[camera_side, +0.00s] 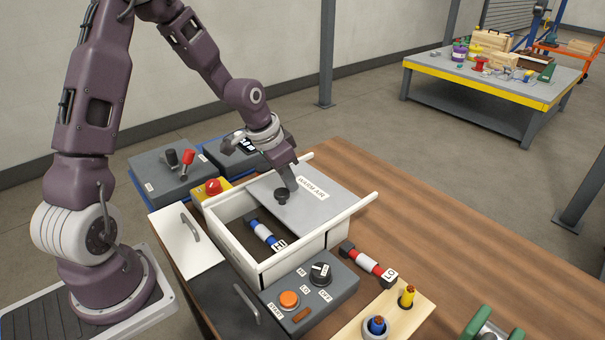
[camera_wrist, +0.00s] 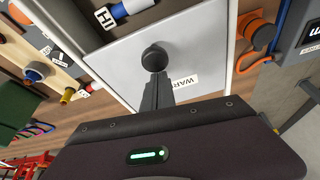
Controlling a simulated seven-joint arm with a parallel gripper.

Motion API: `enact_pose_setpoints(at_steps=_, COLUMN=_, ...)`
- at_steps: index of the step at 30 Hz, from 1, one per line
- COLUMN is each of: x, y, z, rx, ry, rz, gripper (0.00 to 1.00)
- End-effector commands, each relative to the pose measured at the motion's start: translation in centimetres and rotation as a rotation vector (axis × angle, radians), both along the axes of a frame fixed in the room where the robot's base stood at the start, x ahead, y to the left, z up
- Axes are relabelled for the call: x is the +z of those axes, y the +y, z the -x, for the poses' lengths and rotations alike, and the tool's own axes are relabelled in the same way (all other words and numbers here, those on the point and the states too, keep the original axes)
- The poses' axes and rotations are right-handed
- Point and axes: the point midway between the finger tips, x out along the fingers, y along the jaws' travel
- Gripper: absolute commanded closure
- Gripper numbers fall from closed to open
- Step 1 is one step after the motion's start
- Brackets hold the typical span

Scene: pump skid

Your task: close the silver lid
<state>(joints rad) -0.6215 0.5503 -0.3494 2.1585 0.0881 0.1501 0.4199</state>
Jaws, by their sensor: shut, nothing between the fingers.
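The silver lid (camera_side: 325,207) is a flat plate with a label and a black knob (camera_side: 282,196). It lies between the rails of a white box (camera_side: 235,240) and extends past the box at the back right, so the front-left part of the box is open. My gripper (camera_side: 293,187) points down at the lid just behind the knob, fingers together and empty. In the wrist view the fingertips (camera_wrist: 156,78) are right beside the knob (camera_wrist: 155,57), over the lid (camera_wrist: 200,50); I cannot tell whether they touch it.
A blue-and-white cylinder marked HI (camera_side: 264,234) lies inside the box. A control box with an orange button (camera_side: 289,299) stands in front; a red-and-black cylinder (camera_side: 368,263) lies to the right. A red button (camera_side: 213,186) stands behind-left.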

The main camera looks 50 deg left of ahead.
Motion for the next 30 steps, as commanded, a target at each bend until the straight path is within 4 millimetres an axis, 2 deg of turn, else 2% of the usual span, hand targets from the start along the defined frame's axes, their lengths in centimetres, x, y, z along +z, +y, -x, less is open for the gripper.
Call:
enact_pose_setpoints(at_steps=1, x=0.0, y=0.1, z=1.5, rx=0.004, ry=0.004, rz=0.001, gripper=1.00)
enact_pose_setpoints(at_steps=6, x=0.0, y=0.1, z=5.7, rx=0.005, ry=0.004, rz=0.001, gripper=1.00)
enact_pose_setpoints(at_steps=13, x=0.0, y=0.1, z=10.1, rx=0.003, ry=0.002, rz=0.001, gripper=1.00)
enact_pose_setpoints(at_steps=19, x=0.0, y=0.0, z=11.9, rx=0.001, ry=0.002, rz=0.000, gripper=1.00)
enact_pose_setpoints(at_steps=30, x=-0.1, y=0.0, z=12.5, rx=0.001, ry=0.010, rz=0.001, gripper=1.00)
